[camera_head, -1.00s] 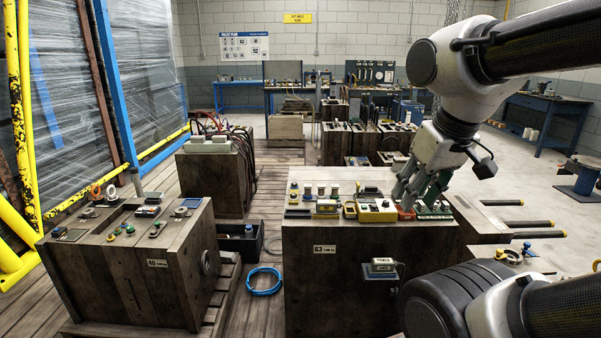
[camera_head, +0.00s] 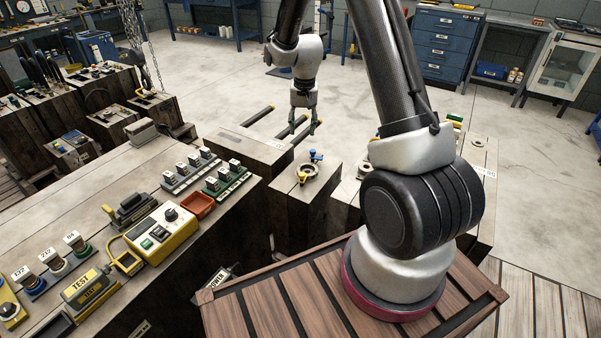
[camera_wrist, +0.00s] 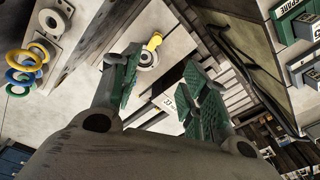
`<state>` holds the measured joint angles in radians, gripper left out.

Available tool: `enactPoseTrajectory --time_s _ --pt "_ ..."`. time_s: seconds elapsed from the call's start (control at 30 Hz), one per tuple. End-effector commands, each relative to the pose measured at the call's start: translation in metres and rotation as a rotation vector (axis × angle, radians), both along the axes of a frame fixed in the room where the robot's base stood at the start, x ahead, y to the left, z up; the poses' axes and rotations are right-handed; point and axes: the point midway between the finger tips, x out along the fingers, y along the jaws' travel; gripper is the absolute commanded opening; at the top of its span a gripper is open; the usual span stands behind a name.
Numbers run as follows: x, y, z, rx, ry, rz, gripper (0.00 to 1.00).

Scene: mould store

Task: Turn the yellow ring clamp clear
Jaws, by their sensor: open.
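The yellow ring clamp (camera_head: 303,179) shows as a small yellow piece at the near side of a dark round ring (camera_head: 312,174) on top of a wooden block. A blue clamp (camera_head: 316,155) stands at the ring's far side. My gripper (camera_head: 300,130) points down, open and empty, above and beyond that block. In the wrist view its two green-padded fingers (camera_wrist: 162,88) are spread wide. A yellow piece (camera_wrist: 154,42) beside a grey ring (camera_wrist: 146,60) shows between them, apart from both pads. Whether the clamp grips the ring is too small to tell.
A long wooden block at left carries a yellow test box (camera_head: 160,232), a red tray (camera_head: 198,206) and several small connectors. Open floor lies beyond.

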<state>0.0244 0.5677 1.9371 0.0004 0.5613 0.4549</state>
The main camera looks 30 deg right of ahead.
Motion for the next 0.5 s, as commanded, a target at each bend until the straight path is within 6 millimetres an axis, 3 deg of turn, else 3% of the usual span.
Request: enactPoseTrajectory --time_s 0.03,0.1,0.2,0.3,0.5 --pt "0.007 -0.001 -0.034 0.002 0.025 -0.023 0.45" --pt "0.014 -0.002 -0.07 0.004 0.044 -0.054 0.45" --pt "0.02 -0.003 -0.108 0.006 0.061 -0.087 0.45" --pt "0.022 -0.004 -0.131 0.005 0.071 -0.105 0.45" --pt "0.022 -0.004 -0.159 0.006 0.078 -0.115 0.45"
